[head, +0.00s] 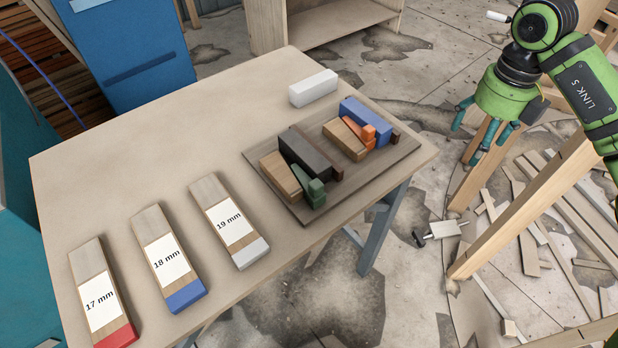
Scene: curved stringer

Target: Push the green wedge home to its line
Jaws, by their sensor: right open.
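The green wedge (308,186) lies on a dark board (331,193) on the table. It sits at the near end of a gap between a light wooden block (278,176) and a dark grey block (308,152). Its thick end points toward the board's near right edge. Its line is too small to make out. My right gripper (485,134) is open and empty. It hangs in the air to the right of the table, apart from the wedge. My left gripper is not in view.
An orange wedge (368,135) sits between a wooden block (342,140) and a blue block (364,121) on the same board. A white block (313,88) lies behind. Three labelled gauge blocks, one marked 18 mm (165,253), lie front left. The table's (190,130) middle is clear.

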